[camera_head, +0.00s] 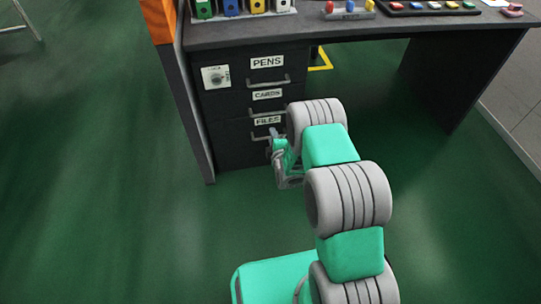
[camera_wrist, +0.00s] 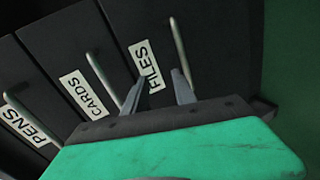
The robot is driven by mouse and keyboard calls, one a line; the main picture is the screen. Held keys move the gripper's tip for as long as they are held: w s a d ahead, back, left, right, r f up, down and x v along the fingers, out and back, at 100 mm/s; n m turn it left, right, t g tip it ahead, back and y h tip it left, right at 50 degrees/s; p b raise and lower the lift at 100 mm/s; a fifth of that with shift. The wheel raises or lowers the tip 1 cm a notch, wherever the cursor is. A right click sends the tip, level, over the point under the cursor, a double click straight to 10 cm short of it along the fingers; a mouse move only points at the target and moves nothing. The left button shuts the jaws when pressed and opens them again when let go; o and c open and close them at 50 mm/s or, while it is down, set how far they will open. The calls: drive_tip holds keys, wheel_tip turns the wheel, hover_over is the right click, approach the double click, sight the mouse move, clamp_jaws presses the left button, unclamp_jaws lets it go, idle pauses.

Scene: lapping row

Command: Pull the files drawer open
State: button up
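The files drawer (camera_head: 232,145) is the lowest of three dark drawers under the desk, and it looks flush with the ones above. Its white FILES label (camera_wrist: 147,66) and grey bar handle (camera_wrist: 180,45) show in the wrist view. My gripper (camera_wrist: 158,82) is open, with its two fingers apart in front of the drawer. The right finger overlaps the lower end of the handle in the picture; I cannot tell whether they touch. The left finger is beside the label. In the head view my gripper (camera_head: 276,140) is at the files handle and hides part of it.
The cards drawer (camera_wrist: 84,94) and pens drawer (camera_wrist: 24,124) have similar bar handles; both look shut. A round dial (camera_head: 215,77) is on the pens drawer's front.

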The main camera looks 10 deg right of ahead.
wheel_tip(320, 180, down, 6)
drive_tip(key=s+n+t+b, duration=0.1)
drive_tip(key=b+x, duration=0.1)
drive_tip(key=x, duration=0.1)
drive_tip(key=b+x, duration=0.1)
drive_tip(key=x, duration=0.1)
drive_tip(key=b+x, duration=0.1)
drive_tip(key=x, duration=0.2)
drive_tip(key=shift+w+d+r, duration=0.1)
drive_tip(key=shift+d+r, duration=0.1)
drive_tip(key=shift+r, duration=0.15)
clamp_jaws()
idle(0.7)
